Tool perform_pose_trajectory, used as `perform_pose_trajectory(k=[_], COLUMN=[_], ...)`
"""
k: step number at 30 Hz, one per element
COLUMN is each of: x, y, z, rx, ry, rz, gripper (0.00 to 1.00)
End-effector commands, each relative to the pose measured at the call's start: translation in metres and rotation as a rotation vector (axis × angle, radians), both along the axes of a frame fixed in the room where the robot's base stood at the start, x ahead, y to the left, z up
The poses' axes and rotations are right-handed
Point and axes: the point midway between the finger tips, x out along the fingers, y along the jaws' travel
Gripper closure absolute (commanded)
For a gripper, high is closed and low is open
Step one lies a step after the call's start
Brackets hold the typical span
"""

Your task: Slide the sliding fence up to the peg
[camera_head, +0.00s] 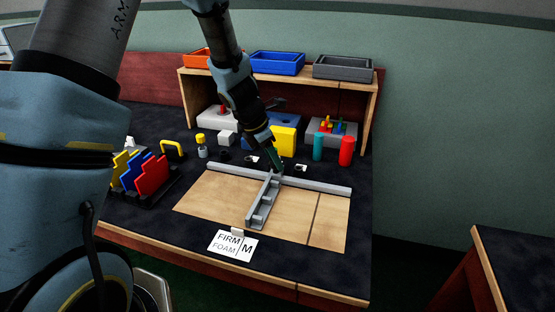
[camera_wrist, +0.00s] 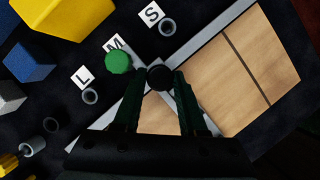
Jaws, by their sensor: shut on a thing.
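The sliding fence (camera_head: 263,203) is a grey bar across the wooden board, running forward from the long grey rail (camera_head: 325,186). My gripper (camera_head: 276,163) is at the fence's rail end. In the wrist view my gripper (camera_wrist: 160,82) has its dark green fingers shut on a round black knob (camera_wrist: 160,77) over that end. The green peg (camera_wrist: 118,62) stands beside the M label (camera_wrist: 115,43), just left of the knob in the wrist view. A small gap shows between peg and knob; whether the fence touches the peg is hidden.
The wooden board (camera_head: 330,217) is bare on both sides of the fence. Empty dark rings stand by the S label (camera_wrist: 151,14) and L label (camera_wrist: 82,77). A yellow block (camera_head: 284,140) and red cylinder (camera_head: 346,151) stand behind the rail. A FIRM/FOAM card (camera_head: 232,246) lies in front.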

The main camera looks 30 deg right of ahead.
Motion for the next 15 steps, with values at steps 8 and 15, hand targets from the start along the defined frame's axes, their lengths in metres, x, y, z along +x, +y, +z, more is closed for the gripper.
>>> perform_pose_trajectory(k=[8,15], x=[0.0004,0.0], y=[0.0008,0.0], z=[-0.0004,-0.0002], rx=[0.002,0.001], ry=[0.0,-0.001], rz=[0.001,0.001], gripper=[0.4,0.28])
